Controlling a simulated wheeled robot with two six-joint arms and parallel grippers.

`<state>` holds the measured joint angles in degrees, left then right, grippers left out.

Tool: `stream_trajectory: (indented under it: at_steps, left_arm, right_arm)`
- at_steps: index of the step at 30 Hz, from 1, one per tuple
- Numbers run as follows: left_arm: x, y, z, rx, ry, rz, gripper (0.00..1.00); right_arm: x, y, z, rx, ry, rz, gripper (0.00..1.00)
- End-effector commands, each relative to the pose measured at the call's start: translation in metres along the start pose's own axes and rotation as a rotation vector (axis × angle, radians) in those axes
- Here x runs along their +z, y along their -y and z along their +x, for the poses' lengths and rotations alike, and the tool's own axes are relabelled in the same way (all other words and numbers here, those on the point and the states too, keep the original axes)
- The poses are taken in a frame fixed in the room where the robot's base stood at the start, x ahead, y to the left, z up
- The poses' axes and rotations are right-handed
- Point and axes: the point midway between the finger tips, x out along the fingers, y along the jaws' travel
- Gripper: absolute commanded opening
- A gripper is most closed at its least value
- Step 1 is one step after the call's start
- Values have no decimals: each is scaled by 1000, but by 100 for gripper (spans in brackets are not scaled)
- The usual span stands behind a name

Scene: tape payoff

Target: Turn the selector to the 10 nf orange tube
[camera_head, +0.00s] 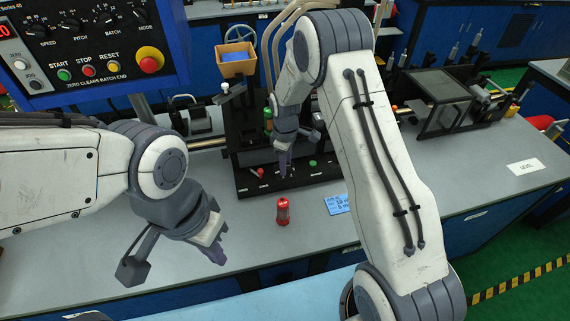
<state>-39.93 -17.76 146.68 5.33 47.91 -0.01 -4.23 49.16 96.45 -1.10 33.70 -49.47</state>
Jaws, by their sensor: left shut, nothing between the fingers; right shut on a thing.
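My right gripper (284,166) points down at the black base panel (245,188) of the machine on the bench. It is shut on a small part there, apparently the selector, which the fingers hide. Which way the selector points cannot be seen. A red lever or knob (261,172) is left of the fingers and a green button (312,163) is right of them. A small blue card (338,204) with partly legible text, including "10", lies on the bench. My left gripper (214,246) is shut and empty above the bench at the front left.
A red cylinder (282,212) stands in front of the base panel. A control box (95,50) with dials and a red stop button (149,60) fills the upper left. An orange-brown bin (237,68) is behind. The bench right of the card is largely clear.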

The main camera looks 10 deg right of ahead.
Motion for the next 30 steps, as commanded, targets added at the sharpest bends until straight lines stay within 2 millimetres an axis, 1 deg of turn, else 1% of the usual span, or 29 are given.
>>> stream_trajectory:
  at_steps: [6,12,26,27,29,30]
  left_arm:
    - [0,0,1,0,0,0,0]
    - [0,0,2,0,0,0,0]
    - [0,0,2,0,0,0,0]
    - [0,0,2,0,0,0,0]
    - [0,0,2,0,0,0,0]
    - [0,0,2,0,0,0,0]
  right_arm:
    - [0,-1,-1,3,-4,-100,0]
    - [0,-1,-1,3,-5,-147,0]
    - [-1,-1,-1,4,-5,-160,0]
    - [-1,-1,-1,4,-4,-160,47]
    - [-1,-1,-1,3,-4,-160,69]
    - [0,-1,-1,3,-4,-160,69]
